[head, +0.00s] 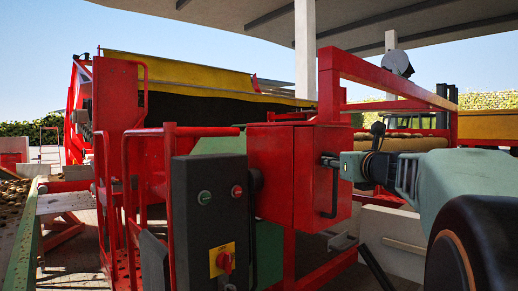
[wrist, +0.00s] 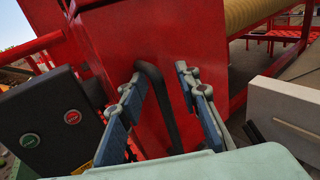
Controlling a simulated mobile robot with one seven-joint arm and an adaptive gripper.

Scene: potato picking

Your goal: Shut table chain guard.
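The chain guard looks to be the red box-like cover (head: 270,165) in the middle of the head view. It fills the middle of the wrist view (wrist: 118,55) as a red panel. A black bar handle (head: 334,195) stands upright on its right side; it also shows in the wrist view (wrist: 160,100). My gripper (head: 328,162) is at the upper part of this handle. In the wrist view my gripper (wrist: 160,78) has its blue-grey fingers apart, one on each side of the handle, with gaps visible. I cannot tell whether the guard is fully closed.
A dark control box (head: 210,215) with green and red buttons and a red switch on yellow stands left of the guard. Red rails (head: 130,190) are further left. A pale block (wrist: 290,115) lies at right in the wrist view.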

